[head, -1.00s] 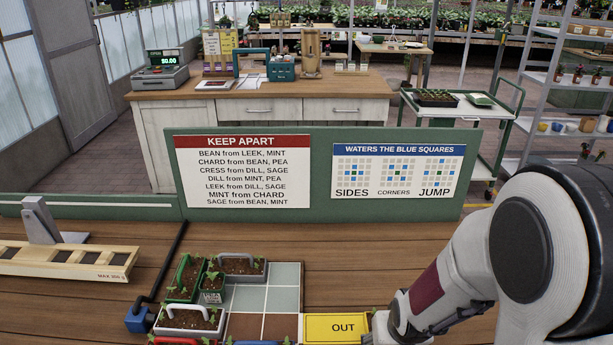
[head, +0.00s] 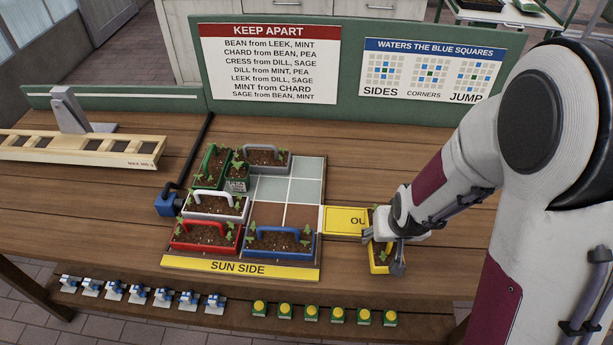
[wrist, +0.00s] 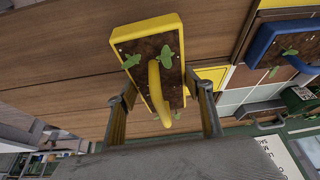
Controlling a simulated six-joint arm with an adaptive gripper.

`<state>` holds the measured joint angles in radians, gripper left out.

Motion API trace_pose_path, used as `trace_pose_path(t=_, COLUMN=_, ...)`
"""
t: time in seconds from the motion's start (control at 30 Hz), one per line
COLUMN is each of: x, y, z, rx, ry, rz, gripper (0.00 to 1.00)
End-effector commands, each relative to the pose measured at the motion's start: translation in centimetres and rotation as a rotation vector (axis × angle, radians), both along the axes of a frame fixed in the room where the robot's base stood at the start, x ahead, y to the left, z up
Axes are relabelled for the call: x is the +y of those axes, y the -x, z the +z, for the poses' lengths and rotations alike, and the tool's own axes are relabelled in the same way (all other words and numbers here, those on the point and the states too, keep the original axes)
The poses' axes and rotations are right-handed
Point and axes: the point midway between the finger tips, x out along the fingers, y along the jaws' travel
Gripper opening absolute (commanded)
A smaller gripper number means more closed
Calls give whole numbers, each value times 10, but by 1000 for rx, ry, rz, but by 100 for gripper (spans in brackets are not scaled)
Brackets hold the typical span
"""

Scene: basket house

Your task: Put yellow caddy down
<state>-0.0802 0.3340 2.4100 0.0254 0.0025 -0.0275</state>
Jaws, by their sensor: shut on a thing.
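The yellow caddy (head: 380,265) is a small soil-filled box with seedlings and a yellow handle. In the head view it is at the right end of the yellow OUT plate (head: 343,220), partly hidden by my gripper (head: 388,243). In the wrist view the yellow caddy (wrist: 145,30) lies ahead of my gripper (wrist: 165,105), with its handle between the two fingers. My gripper is shut on the caddy's handle. Whether the caddy's base touches the table or hangs just above it, I cannot tell.
Red (head: 206,236), blue (head: 280,242), white, green and grey caddies stand on the tiled board, left of the OUT plate. Its SUN SIDE edge (head: 240,267) faces front. Bare wood (head: 440,265) lies right of the yellow caddy. A green sign panel stands behind.

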Motion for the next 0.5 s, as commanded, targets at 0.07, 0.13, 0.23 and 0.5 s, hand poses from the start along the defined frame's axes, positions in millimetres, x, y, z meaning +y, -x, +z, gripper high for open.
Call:
trace_pose_path(t=0.07, x=3, y=-3, z=0, rx=1, ry=-1, rz=6, gripper=18)
trace_pose_path(t=0.13, x=7, y=-7, z=0, rx=0, ry=0, rz=15, gripper=18)
trace_pose_path(t=0.23, x=20, y=-21, z=0, rx=-1, ry=-1, rz=46, gripper=18)
trace_pose_path(t=0.5, x=54, y=-55, z=2, rx=-2, ry=0, rz=109, gripper=18)
